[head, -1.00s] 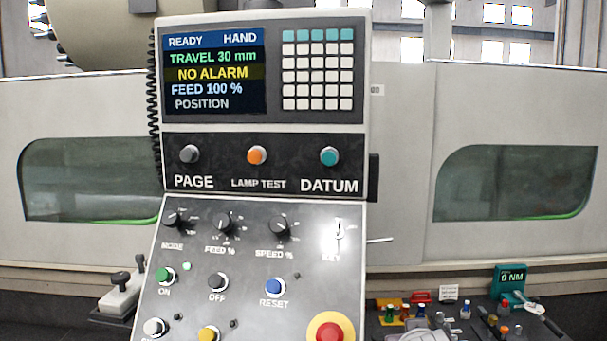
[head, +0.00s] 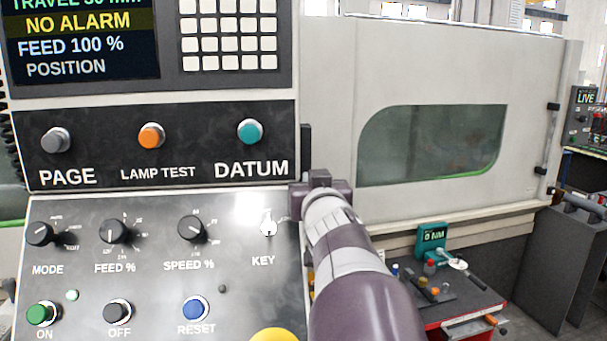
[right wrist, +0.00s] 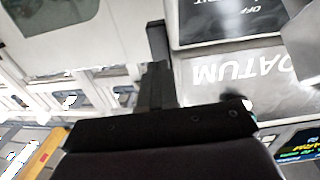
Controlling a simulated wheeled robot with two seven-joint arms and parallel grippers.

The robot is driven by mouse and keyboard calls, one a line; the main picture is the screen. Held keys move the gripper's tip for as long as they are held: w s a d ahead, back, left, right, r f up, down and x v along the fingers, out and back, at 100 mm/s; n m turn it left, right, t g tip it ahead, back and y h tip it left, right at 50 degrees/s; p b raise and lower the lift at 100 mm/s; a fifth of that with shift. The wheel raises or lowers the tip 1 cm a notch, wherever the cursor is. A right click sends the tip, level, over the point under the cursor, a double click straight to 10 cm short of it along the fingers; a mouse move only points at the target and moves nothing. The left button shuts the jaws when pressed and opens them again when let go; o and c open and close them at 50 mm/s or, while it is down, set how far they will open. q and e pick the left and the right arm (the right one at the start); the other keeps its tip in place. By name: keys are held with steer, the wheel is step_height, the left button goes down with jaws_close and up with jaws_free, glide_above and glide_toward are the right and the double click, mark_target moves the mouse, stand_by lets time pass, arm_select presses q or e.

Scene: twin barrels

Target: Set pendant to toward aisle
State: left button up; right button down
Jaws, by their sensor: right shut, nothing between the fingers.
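The pendant (head: 150,182) is a grey-framed control panel with a screen, keypad, PAGE, LAMP TEST and DATUM buttons, and knobs below. It fills the left half of the head view, its top and bottom cut off. A dark upright bar (head: 306,146) shows at its right edge. My right gripper (head: 312,183) is shut and empty beside that edge, just below the bar; whether it touches is unclear. In the right wrist view, my dark gripper (right wrist: 156,85) lies beside the pendant face (right wrist: 225,75), where DATUM appears upside down. My left gripper is out of view.
A machine enclosure with a window (head: 435,145) stands behind and to the right. A tool cart (head: 460,310) with a teal gauge (head: 432,240) and small items stands at lower right. A LIVE display (head: 584,100) is at the far right.

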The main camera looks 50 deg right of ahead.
mark_target(308, 164)
steer(key=x, duration=0.3)
steer(key=shift+d+r, duration=0.1)
steer(key=shift+r, duration=0.05)
steer(key=shift+w+d+r+p, duration=0.15)
steer(key=shift+w+d+p, duration=0.2)
steer(key=shift+w+d, duration=0.5)
steer(key=shift+w, duration=0.2)
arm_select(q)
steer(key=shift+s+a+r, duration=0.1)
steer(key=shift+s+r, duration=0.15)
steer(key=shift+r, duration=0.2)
arm_select(e)
steer(key=shift+s, duration=0.15)
steer(key=shift+p+x, duration=0.7)
steer(key=shift+x, duration=1.15)
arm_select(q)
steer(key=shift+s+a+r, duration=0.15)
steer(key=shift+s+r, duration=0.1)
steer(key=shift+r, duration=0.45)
arm_select(e)
steer(key=shift+s+d+r, duration=0.15)
